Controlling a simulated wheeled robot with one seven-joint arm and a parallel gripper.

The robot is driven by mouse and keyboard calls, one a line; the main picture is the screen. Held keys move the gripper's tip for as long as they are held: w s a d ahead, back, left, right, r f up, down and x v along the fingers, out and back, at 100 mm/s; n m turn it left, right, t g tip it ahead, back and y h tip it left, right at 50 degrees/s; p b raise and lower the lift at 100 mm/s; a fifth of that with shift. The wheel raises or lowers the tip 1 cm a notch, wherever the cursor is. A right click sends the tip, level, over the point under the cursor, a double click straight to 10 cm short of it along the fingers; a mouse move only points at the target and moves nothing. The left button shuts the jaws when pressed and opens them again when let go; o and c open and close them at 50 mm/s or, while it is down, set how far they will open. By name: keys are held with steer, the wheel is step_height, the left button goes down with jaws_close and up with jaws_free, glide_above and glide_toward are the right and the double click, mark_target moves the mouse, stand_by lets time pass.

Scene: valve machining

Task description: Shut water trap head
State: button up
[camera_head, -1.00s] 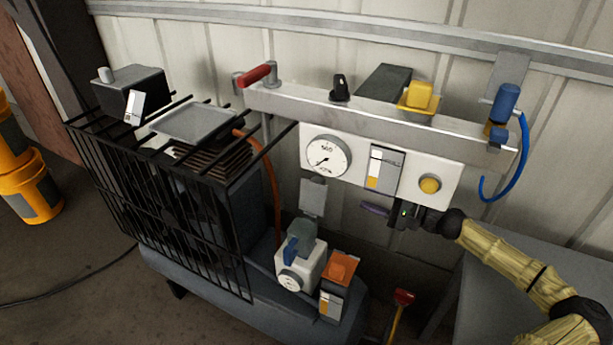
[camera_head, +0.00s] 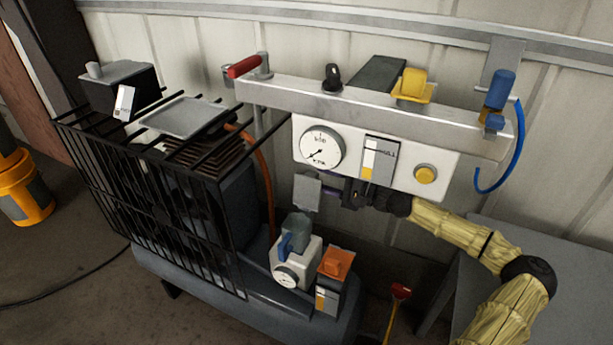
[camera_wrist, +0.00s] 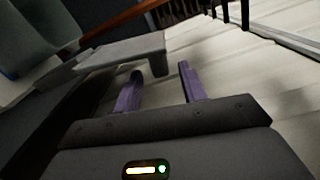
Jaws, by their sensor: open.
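A white unit (camera_head: 290,266) with a gauge, a grey translucent bowl (camera_head: 297,226) and a blue lever (camera_head: 290,245) stands on the dark tank. A flat grey plate (camera_head: 307,192) stands up above and behind it; it looks like the raised water trap head, though its label and hinge are not visible. My gripper (camera_head: 329,196) is open just right of this plate, below the white gauge panel. In the wrist view, the grey plate (camera_wrist: 118,52) has a bent end lying ahead of and between my purple fingertips (camera_wrist: 160,72). I cannot tell whether they touch.
The white gauge panel (camera_head: 370,160) and metal rail (camera_head: 380,112) are above my gripper. An orange-topped box (camera_head: 333,278) stands right of the white unit. A black cage (camera_head: 150,210) and orange hose (camera_head: 268,185) are left. A grey table (camera_head: 560,265) is right.

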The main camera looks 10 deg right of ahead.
mark_target(307, 174)
steer(key=x, duration=0.6)
steer(key=shift+b, duration=0.4)
jaws_close()
